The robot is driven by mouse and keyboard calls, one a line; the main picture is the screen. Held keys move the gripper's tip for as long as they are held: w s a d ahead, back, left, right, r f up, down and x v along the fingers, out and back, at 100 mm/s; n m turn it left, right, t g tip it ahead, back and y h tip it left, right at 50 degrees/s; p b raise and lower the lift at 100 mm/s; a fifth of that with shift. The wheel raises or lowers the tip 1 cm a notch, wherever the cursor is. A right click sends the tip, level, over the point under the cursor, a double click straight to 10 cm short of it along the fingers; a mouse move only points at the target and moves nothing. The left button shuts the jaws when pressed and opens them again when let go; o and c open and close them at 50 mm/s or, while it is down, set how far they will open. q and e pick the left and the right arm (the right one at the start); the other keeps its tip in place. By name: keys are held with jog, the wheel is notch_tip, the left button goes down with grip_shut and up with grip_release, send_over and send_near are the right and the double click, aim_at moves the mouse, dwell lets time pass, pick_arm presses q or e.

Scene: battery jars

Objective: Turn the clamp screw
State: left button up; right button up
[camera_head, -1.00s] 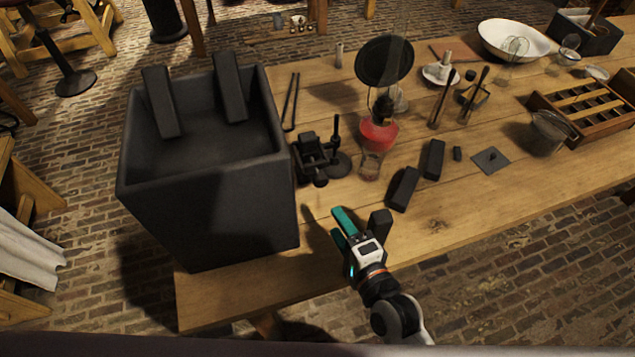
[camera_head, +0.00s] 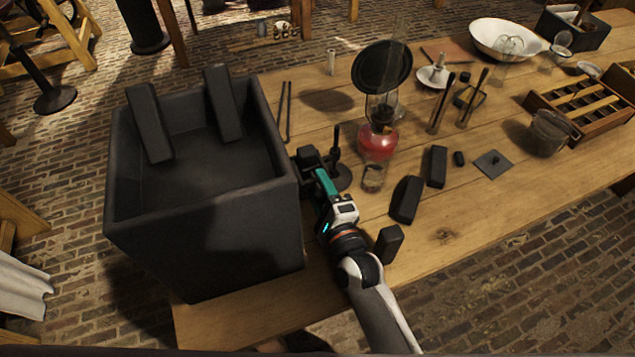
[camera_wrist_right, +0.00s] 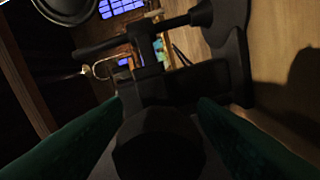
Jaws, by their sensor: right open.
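The clamp (camera_head: 308,157) is a small black device on the table, right beside the big dark box. My right gripper (camera_head: 322,181) is at its near side and covers much of it in the head view. In the right wrist view the two green fingers stand apart on either side of a dark faceted knob (camera_wrist_right: 157,148), which looks like the clamp screw's head. The clamp's dark body (camera_wrist_right: 160,88) shows beyond it. I cannot tell whether the fingers touch the knob. My left gripper is not in view.
The deep dark box (camera_head: 210,245) stands close left of the gripper. A red lamp (camera_head: 376,143) with a dark round disc stands to the right. Black blocks (camera_head: 406,199) lie nearer the front edge, one (camera_head: 390,243) beside my forearm.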

jog(key=shift+w+a, duration=0.25)
jog(key=shift+w, duration=0.35)
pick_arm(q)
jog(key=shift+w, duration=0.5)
pick_arm(e)
jog(key=c, duration=1)
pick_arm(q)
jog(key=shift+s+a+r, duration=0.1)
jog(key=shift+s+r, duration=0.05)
pick_arm(e)
jog(key=shift+o, duration=0.2)
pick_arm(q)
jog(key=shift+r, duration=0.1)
pick_arm(e)
jog(key=shift+n, duration=0.3)
jog(key=shift+r+n+p, duration=0.1)
jog(key=shift+n+p, duration=0.8)
jog(key=shift+n, duration=0.2)
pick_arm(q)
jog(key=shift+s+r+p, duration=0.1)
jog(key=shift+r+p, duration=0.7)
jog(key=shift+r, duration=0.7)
pick_arm(e)
jog(key=shift+n, duration=2)
